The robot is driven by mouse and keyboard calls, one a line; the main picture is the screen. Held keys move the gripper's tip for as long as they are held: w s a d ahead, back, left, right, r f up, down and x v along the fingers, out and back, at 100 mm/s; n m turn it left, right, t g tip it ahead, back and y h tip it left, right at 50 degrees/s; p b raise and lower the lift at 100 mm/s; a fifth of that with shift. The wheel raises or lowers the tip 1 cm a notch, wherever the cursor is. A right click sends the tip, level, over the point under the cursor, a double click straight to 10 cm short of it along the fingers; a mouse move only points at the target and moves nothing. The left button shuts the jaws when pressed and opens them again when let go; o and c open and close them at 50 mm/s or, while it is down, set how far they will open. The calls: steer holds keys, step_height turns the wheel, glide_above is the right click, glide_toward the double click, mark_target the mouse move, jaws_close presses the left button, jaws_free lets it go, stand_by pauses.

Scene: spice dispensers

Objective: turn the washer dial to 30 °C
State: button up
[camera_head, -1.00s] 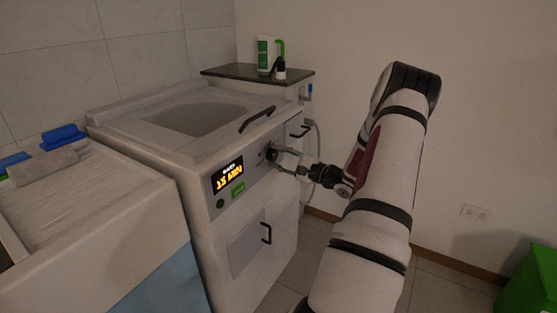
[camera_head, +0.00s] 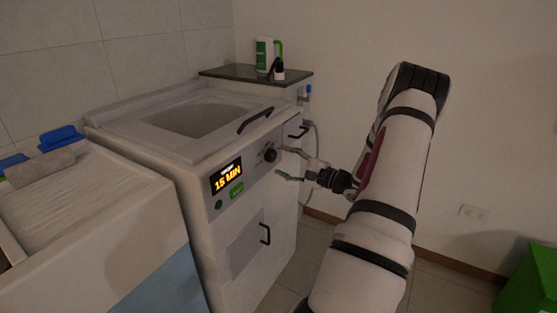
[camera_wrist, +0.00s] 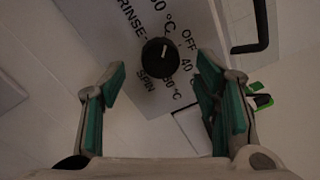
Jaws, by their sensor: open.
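The black round dial (camera_head: 269,155) sits on the front panel of the white washer (camera_head: 190,160), right of the lit display. In the wrist view the dial (camera_wrist: 155,60) has a white mark pointing up and slightly right, between a partly cut-off "0 °C" label and "OFF". "40", another "0 °C" label whose first digit is hard to read, "SPIN" and "RINSE" ring it. My gripper (camera_head: 283,163) is open and empty, just in front of the panel, apart from the dial. In the wrist view its green-padded fingers (camera_wrist: 160,76) stand either side, below the dial.
The display (camera_head: 227,175) reads "15 MIN", with a green button (camera_head: 236,190) below. A black lid handle (camera_head: 256,119) and a lower door handle (camera_head: 265,234) stick out from the washer. A dark shelf (camera_head: 240,73) holds bottles behind. A green bin (camera_head: 527,285) stands at right.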

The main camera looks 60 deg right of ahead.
steer(key=s, duration=0.8)
steer(key=shift+s+d+f, duration=0.15)
steer(key=shift+s+f, duration=0.05)
steer(key=shift+s, duration=0.15)
